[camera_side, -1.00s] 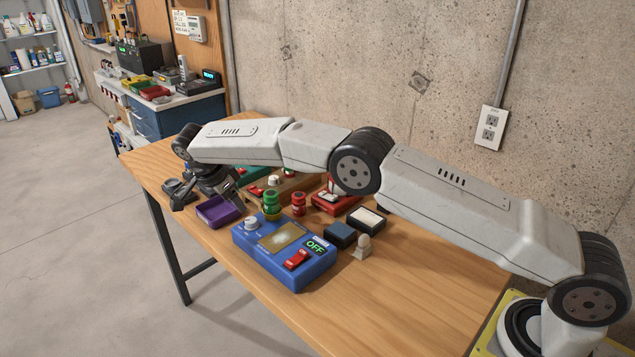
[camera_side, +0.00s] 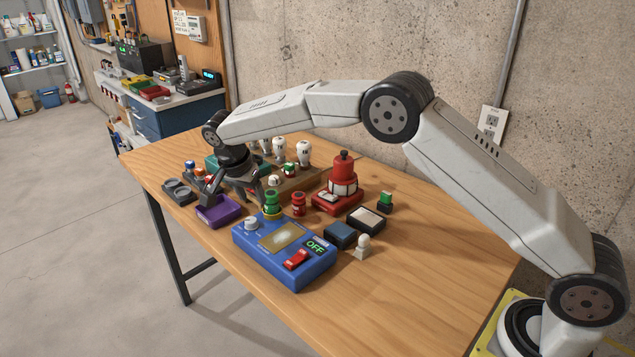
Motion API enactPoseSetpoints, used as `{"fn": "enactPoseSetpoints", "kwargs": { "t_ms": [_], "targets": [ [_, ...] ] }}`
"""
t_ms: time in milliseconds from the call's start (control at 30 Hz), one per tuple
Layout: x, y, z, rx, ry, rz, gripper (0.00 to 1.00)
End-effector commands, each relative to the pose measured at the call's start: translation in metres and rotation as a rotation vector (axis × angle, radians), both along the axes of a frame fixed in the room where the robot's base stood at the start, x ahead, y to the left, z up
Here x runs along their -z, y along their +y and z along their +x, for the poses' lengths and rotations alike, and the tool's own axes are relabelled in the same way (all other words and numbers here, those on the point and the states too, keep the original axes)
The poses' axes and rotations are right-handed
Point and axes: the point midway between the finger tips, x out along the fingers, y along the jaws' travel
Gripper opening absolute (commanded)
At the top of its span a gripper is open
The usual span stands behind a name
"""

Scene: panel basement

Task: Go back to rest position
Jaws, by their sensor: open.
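My gripper (camera_side: 238,200) hangs from the end of my raised arm, pointing down above the far left part of the table. Its fingers are apart with nothing seen between them. The box has a grey knob, a plate, a red switch and a display reading OFF. Whether a fingertip touches the tray cannot be told.
On the wooden table (camera_side: 410,272) stand a red bottle-shaped piece (camera_side: 343,172), a small red piece (camera_side: 298,204), a dark blue block (camera_side: 340,235), a black-and-white block (camera_side: 366,220) and a pale peg (camera_side: 362,247). Several white-topped pieces stand behind. The right front is clear.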

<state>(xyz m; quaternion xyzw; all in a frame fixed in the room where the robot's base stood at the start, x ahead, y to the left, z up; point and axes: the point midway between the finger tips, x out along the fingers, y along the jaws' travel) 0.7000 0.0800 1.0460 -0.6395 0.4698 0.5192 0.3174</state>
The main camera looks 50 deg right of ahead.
Motion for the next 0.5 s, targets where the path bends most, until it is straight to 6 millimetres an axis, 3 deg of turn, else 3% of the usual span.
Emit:
{"fn": "enactPoseSetpoints", "kwargs": {
  "t_ms": [500],
  "targets": [
    [-0.012,-0.034,-0.073,-0.424,0.040,0.105,0.61]
  ]
}}
